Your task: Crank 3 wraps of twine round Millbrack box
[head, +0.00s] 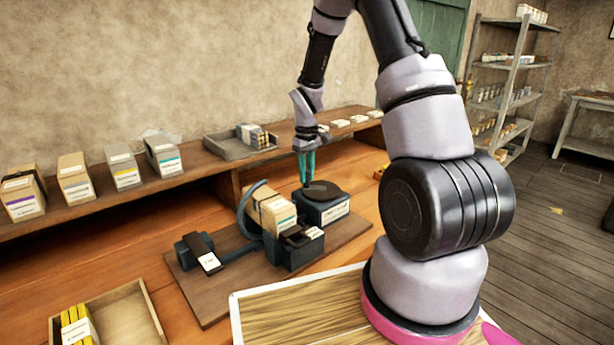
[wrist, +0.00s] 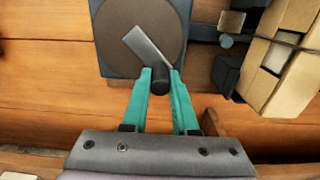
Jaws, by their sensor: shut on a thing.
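The twine-wrapping machine stands on a brown board (head: 205,303) on the bench. A tan box with a dark strand round it, held in the machine (head: 271,212), also shows at the right of the wrist view (wrist: 290,58). I cannot read its label or count the wraps. Right of it is a blue-grey housing (head: 322,212) with a dark round disc and a crank. The grey crank arm (wrist: 146,47) ends in a dark knob (wrist: 159,80). My gripper (head: 306,180) points down over the disc; its teal fingers (wrist: 160,82) are shut on the knob.
Several labelled boxes (head: 75,178) stand on the raised shelf at the back left. A grey tray (head: 238,144) sits on that shelf. A wooden tray (head: 130,318) with yellow items is at the front left. Bare bench lies between the wooden tray and the board.

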